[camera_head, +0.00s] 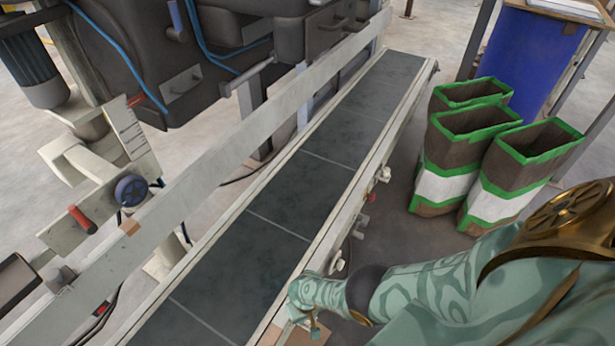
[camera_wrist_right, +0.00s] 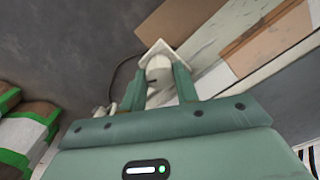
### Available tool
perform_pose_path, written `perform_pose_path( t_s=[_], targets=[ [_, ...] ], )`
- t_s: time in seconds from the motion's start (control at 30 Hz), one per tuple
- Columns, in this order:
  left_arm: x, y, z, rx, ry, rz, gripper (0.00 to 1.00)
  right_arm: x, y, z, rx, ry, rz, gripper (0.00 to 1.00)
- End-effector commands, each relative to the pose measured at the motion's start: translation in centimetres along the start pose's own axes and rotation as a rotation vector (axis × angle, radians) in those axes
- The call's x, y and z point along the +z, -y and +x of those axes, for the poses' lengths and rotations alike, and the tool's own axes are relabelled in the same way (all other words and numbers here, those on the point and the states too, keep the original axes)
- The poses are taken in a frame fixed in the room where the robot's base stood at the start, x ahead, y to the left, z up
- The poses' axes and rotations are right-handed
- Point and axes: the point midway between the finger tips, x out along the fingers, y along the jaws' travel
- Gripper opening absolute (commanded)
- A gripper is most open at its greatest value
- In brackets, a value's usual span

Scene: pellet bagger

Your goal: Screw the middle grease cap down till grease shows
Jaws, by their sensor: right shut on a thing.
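My right gripper (camera_head: 308,326) is low at the near right side of the conveyor, at the end of my green patterned arm. In the right wrist view its two green fingers (camera_wrist_right: 159,88) are shut on a pale round cap (camera_wrist_right: 158,64), with a square cream plate (camera_wrist_right: 160,48) just beyond it. The fingers hide the cap's sides, and I see no grease. I cannot tell from these views whether this is the middle cap. My left gripper is out of view.
Small fittings (camera_head: 338,263) and a red knob (camera_head: 383,174) line the conveyor's right side rail. The dark belt (camera_head: 295,190) is empty. Open green-edged bags (camera_head: 470,150) stand on the floor to the right, near a blue drum (camera_head: 530,55).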

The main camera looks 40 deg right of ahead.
Motion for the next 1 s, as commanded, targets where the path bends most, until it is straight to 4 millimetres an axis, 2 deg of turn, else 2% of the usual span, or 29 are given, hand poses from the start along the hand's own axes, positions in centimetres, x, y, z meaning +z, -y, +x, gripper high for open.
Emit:
perform_pose_path(
  t_s=[0.6, 1.0],
  targets=[
    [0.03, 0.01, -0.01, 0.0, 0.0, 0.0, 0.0, 0.01, 0.04, 0.01, -0.001, 0.001, 0.558, 0.07],
    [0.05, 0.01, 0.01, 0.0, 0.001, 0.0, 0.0, -0.01, 0.02, 0.01, -0.001, 0.0, 0.769, 0.07]
  ],
)
